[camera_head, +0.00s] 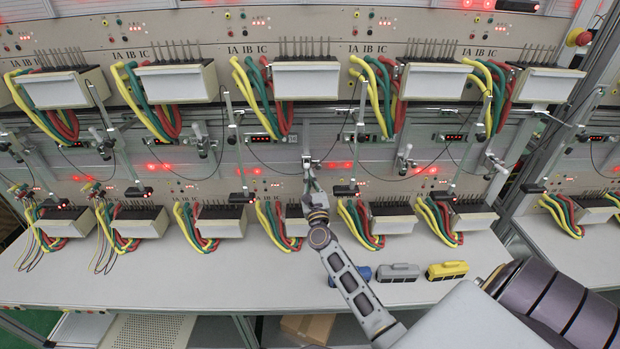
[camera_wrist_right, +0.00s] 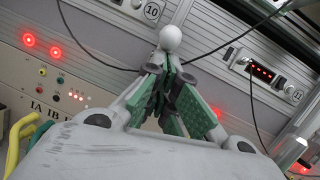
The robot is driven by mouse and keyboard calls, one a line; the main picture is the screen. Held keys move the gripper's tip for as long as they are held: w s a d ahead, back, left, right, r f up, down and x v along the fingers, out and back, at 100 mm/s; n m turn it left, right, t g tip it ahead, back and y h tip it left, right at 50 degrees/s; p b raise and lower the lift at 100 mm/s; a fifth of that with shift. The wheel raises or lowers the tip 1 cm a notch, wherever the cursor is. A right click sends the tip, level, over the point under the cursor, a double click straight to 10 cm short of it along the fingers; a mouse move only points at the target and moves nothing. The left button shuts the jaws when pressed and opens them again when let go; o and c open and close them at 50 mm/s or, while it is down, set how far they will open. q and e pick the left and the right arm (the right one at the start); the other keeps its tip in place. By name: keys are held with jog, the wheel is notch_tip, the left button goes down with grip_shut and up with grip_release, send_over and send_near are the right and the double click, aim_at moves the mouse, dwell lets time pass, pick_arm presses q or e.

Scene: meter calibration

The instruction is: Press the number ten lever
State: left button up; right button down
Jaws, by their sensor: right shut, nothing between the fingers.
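The number ten lever shows in the right wrist view as a white ball knob (camera_wrist_right: 170,38), below and to the right of the label 10 (camera_wrist_right: 152,10). My right gripper (camera_wrist_right: 168,68) is shut and empty, its green-padded fingers together just beneath the knob in the picture. I cannot tell whether the fingertips touch the knob. In the head view my right gripper (camera_head: 309,178) reaches up to the middle of the rack, in front of the lever's mount (camera_head: 308,160), and hides part of it. My left gripper is not in view.
White meter boxes (camera_head: 306,79) with yellow, green and red cables line the rack in two rows. Other levers (camera_head: 404,160) stand along the middle rail. Thin black wires hang nearby. Grey (camera_head: 398,272) and yellow (camera_head: 447,270) blocks lie on the bench (camera_head: 140,275), whose left side is mostly clear.

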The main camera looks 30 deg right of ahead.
aim_at(307, 165)
jog(key=shift+w+d+r+p, duration=0.1)
jog(key=shift+w+r+p, duration=0.1)
jog(key=shift+r, duration=0.55)
jog(key=shift+w+d+r+p, duration=0.1)
jog(key=shift+r+p, duration=0.1)
jog(key=shift+r, duration=0.55)
jog(key=shift+w+r+p, duration=0.1)
jog(key=shift+r+p, duration=0.1)
jog(key=shift+r, duration=0.55)
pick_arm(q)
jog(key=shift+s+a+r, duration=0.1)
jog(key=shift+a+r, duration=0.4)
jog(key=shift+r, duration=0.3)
pick_arm(e)
jog(key=shift+w+d+r, duration=0.35)
jog(key=shift+w+r, duration=0.2)
jog(key=shift+r, duration=0.2)
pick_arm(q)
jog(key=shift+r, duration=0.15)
pick_arm(e)
jog(key=shift+r, duration=0.1)
